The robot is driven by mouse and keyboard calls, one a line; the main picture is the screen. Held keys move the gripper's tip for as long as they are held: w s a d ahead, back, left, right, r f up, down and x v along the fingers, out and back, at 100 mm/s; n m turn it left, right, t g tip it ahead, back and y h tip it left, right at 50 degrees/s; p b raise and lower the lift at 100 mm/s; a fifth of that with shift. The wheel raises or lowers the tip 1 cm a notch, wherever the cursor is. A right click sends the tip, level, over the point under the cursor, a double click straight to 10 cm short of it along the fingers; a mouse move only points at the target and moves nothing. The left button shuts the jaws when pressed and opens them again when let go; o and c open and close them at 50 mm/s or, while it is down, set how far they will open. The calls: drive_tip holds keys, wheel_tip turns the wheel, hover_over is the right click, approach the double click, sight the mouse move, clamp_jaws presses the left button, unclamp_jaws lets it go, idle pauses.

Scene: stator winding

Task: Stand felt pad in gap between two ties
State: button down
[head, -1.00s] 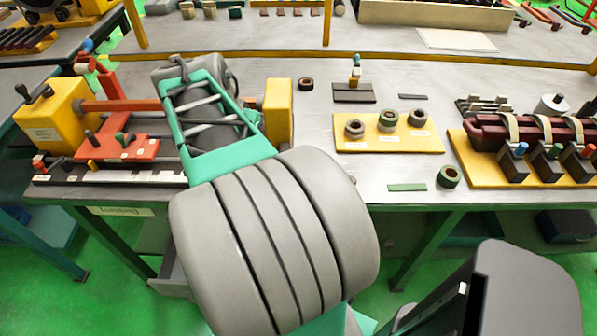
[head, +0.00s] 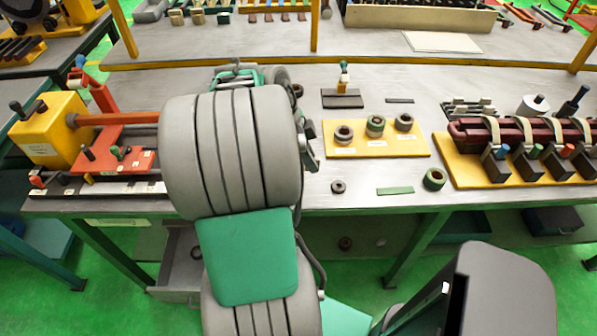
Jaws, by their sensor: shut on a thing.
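A dark red bundle (head: 470,129) lies on a yellow board at the right. Several cream ties (head: 525,130) wrap around it with gaps between them. A flat green strip (head: 394,191) lies on the table near the front edge; I cannot tell whether it is the felt pad. A thin dark strip (head: 400,100) lies farther back. My arm stands over the table left of the middle. My gripper's fingertips are hidden behind the arm's thick grey links, and so is anything between them.
A yellow board (head: 345,151) holds three rings. Loose rings (head: 435,180) (head: 338,187) lie near the front edge. A yellow-and-red winding machine (head: 60,130) stands at the left. Dark blocks with coloured tops (head: 553,170) stand before the bundle.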

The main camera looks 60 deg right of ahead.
hover_over(304, 182)
drive_tip(key=w, duration=0.1)
drive_tip(key=f, duration=0.5)
drive_tip(key=shift+w+a+f+p, duration=0.15)
drive_tip(key=shift+a+p, duration=0.2)
drive_tip(key=shift+a, duration=0.05)
wheel_tip(304, 182, down, 2)
drive_tip(key=shift+d+f+p, duration=0.1)
drive_tip(key=shift+f+p, duration=0.15)
drive_tip(key=shift+p, duration=0.1)
drive_tip(key=shift+f, duration=0.1)
drive_tip(key=shift+f+b, duration=0.2)
drive_tip(key=shift+b, duration=0.1)
drive_tip(key=c, duration=1.5)
unclamp_jaws()
drive_tip(key=shift+r, duration=0.1)
